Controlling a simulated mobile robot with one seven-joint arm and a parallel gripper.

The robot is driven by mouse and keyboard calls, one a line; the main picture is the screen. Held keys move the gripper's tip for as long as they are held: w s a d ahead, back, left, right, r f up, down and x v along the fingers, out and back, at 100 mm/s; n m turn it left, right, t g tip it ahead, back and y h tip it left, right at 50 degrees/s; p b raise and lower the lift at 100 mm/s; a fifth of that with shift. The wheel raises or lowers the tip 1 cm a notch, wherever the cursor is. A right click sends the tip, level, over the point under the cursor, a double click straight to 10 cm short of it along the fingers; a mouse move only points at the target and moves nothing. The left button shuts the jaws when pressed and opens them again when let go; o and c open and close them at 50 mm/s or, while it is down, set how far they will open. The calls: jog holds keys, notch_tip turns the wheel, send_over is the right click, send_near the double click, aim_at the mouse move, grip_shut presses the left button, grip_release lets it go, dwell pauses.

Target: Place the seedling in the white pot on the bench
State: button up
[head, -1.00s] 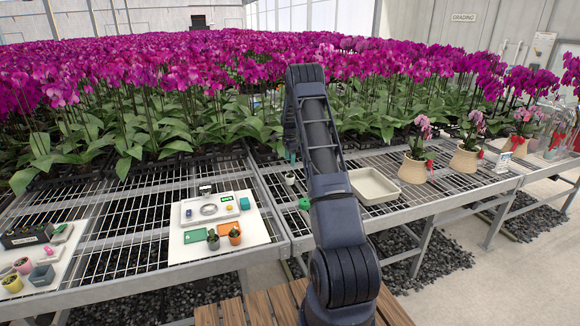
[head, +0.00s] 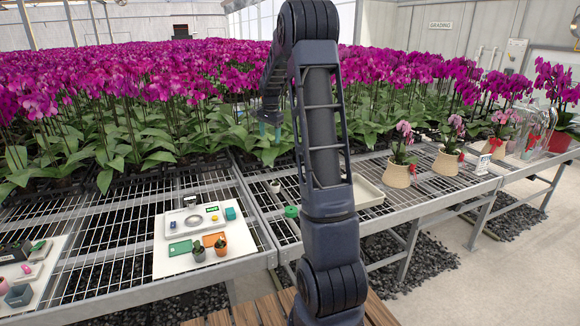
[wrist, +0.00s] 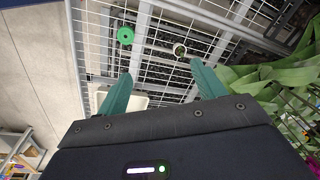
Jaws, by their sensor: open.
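A small white pot (head: 275,186) stands on the wire-mesh bench (head: 262,212), left of my arm. From above in the wrist view, the pot (wrist: 180,50) shows a pale rim and a dark inside with a hint of green; the seedling is too small to make out clearly. My gripper (head: 268,132) is raised well above the bench, against the orchid leaves.
A green round object (head: 291,211) lies near the pot. A cream tray (head: 369,194) is partly behind my arm. Potted orchids (head: 397,172) stand to the right. A white board (head: 180,262) with small pots and tools lies left. Dense orchids fill the back.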

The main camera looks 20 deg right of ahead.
jog(key=s+a+r+n, duration=0.2)
jog(key=s+r, duration=0.2)
jog(key=s, duration=0.4)
jog(key=s+a+r+n+t, duration=0.1)
jog(key=s+a+r+n, duration=0.15)
jog(key=s, duration=0.45)
jog(key=s+a+r+n, duration=0.2)
jog(key=s+r, duration=0.2)
jog(key=s, duration=0.4)
jog(key=s+a+f+n+t, duration=0.1)
jog(key=s+n, duration=0.1)
jog(key=s, duration=0.8)
jog(key=s+a+f+n+t, duration=0.1)
jog(key=s+f+n, duration=0.1)
jog(key=s, duration=0.9)
jog(key=shift+s+a+f+n, duration=0.25)
jog(key=shift+a+n, duration=0.1)
jog(key=shift+n, duration=0.5)
